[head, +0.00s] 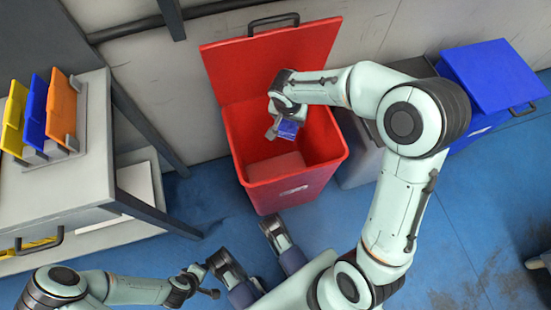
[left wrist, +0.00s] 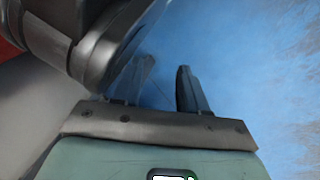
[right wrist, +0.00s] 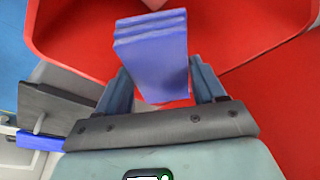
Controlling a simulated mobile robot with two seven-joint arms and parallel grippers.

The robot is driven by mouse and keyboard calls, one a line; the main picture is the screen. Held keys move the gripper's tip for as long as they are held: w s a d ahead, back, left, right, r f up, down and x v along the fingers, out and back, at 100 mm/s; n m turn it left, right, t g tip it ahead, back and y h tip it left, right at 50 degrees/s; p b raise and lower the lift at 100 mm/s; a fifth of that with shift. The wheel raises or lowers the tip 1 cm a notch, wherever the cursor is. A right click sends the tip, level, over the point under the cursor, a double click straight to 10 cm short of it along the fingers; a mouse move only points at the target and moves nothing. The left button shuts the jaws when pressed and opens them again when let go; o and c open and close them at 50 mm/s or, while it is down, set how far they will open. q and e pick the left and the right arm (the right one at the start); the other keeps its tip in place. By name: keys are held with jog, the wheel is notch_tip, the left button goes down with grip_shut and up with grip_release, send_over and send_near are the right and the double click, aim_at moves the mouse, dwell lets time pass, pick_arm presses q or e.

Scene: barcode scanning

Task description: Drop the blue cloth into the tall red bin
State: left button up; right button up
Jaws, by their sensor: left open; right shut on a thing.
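The tall red bin (head: 285,185) stands against the wall with its lid (head: 265,60) open and leaning back. The blue cloth (head: 289,129) is a folded stack; it also shows in the right wrist view (right wrist: 152,55). My right gripper (head: 283,125) is shut on the cloth and holds it over the bin's opening. In the right wrist view, the fingers (right wrist: 163,85) sit on both sides of the cloth and the bin's red rim (right wrist: 65,55) lies beyond. My left gripper (left wrist: 158,85) is open and empty over the blue floor, low and left in the head view.
A bench (head: 95,110) with yellow, blue and orange folders (head: 61,110) stands at the left. A blue bin (head: 490,75) with a closed lid stands at the right, with a grey bin (head: 365,160) beside the red one.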

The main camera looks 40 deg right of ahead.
jog(key=shift+f, duration=0.1)
jog(key=o, duration=1.1)
pick_arm(q)
jog(key=shift+s+f, duration=0.15)
pick_arm(e)
jog(key=p+v, duration=0.2)
jog(key=v, duration=0.6)
jog(key=shift+w+d, duration=0.1)
pick_arm(q)
jog(key=w+d+r+t+p, duration=0.1)
jog(key=w+r, duration=0.2)
jog(key=r, duration=0.2)
jog(key=shift+d+r+p, duration=0.35)
jog(key=shift+r, duration=0.05)
pick_arm(e)
jog(key=v, duration=0.5)
jog(key=shift+r, duration=0.2)
